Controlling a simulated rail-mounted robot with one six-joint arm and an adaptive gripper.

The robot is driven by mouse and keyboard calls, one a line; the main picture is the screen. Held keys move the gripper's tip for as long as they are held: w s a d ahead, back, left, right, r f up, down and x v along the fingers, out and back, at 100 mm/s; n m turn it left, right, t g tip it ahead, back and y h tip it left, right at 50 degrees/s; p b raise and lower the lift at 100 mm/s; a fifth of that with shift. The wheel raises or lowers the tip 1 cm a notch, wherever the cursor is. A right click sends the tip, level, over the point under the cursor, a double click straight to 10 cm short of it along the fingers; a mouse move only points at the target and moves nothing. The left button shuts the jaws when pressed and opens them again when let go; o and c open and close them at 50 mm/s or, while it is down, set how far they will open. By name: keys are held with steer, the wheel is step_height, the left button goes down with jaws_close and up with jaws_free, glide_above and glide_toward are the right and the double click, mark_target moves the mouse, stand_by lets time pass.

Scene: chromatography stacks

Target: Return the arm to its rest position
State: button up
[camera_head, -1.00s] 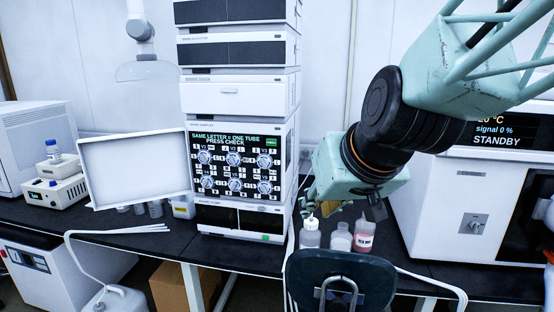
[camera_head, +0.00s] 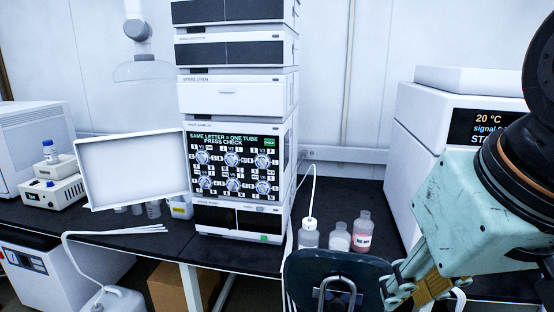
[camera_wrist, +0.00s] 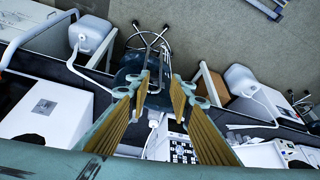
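My arm enters the head view at the right edge, its pale green wrist hanging in front of the white instrument with the display (camera_head: 480,130). My gripper (camera_head: 405,292) is low at the lower right, beside the dark chair back (camera_head: 335,275). In the wrist view my gripper (camera_wrist: 160,90) has its two ribbed yellow-brown fingers apart with a clear gap. It is open and holds nothing that I can see. The chair (camera_wrist: 150,62) and floor show beyond the fingertips.
Three bottles stand on the dark bench: one with a tube (camera_head: 309,235), a pale one (camera_head: 339,238) and one with pink liquid (camera_head: 362,235). The chromatography stack (camera_head: 237,180) with its open white door (camera_head: 134,168) is left of them. Bench behind the bottles is clear.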

steer(key=s+d, duration=0.2)
steer(key=s, duration=0.4)
steer(key=shift+s+d+f+m+g+h, duration=0.2)
steer(key=shift+d+f+m+g+h, duration=0.1)
steer(key=shift+g, duration=0.1)
steer(key=shift+c, duration=0.3)
stand_by(1.3)
